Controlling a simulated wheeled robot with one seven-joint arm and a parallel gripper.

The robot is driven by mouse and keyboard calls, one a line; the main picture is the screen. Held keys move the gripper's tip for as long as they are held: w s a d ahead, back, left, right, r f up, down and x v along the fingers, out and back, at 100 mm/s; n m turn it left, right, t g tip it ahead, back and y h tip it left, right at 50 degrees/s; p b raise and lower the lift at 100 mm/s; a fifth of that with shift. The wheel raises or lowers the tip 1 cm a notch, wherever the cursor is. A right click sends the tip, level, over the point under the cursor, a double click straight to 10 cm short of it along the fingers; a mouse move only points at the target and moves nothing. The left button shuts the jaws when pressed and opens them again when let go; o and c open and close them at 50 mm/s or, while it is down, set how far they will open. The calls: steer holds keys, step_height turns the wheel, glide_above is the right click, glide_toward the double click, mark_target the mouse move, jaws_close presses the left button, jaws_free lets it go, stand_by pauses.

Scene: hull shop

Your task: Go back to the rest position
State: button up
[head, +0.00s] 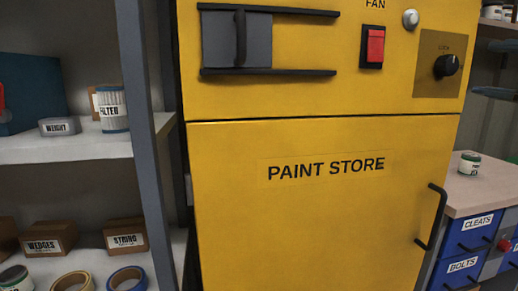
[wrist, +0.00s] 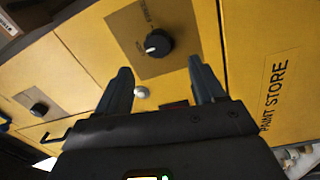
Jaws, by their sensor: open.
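My gripper (wrist: 162,88) shows in the wrist view with its two dark fingers apart and nothing between them. It faces the yellow paint store cabinet (head: 320,220), whose front also fills much of the wrist view (wrist: 200,30). The black knob (wrist: 158,42) lies beyond the fingertips in the wrist view, and a white round button (wrist: 141,92) shows between the fingers. I cannot tell the exact gap to the cabinet. The head view shows no part of my gripper.
Shelves (head: 70,150) at left hold a filter (head: 112,110), a weight (head: 60,127), boxes and tape rolls. The cabinet has a door handle (head: 431,216), a red switch (head: 375,46) and a sliding panel (head: 237,39). A counter (head: 485,193) with a small can (head: 469,163) and blue drawers stands at right.

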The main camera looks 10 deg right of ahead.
steer(key=a+f+m+h, duration=0.1)
steer(key=a+f+m, duration=0.4)
steer(key=f, duration=0.6)
steer(key=a+f+m+h, duration=0.1)
steer(key=a+f+m, duration=0.45)
steer(key=f, duration=0.45)
steer(key=s+a+f+m+g+h, duration=0.1)
steer(key=s+a+f+m, duration=0.2)
steer(key=s+a+f, duration=0.35)
steer(key=s+a+f+m+g, duration=0.1)
steer(key=s+a+f+m, duration=0.25)
steer(key=s+f, duration=0.6)
steer(key=s+a+f+g+y, duration=0.1)
steer(key=s+a+f, duration=0.15)
steer(key=s, duration=0.85)
steer(key=s+a+f+g+y, duration=0.1)
steer(key=s+a+f, duration=0.15)
steer(key=s, duration=0.85)
step_height(320, 180, up, 19)
steer(key=p, duration=1.8)
steer(key=shift+s+n, duration=0.4)
steer(key=shift+r, duration=0.1)
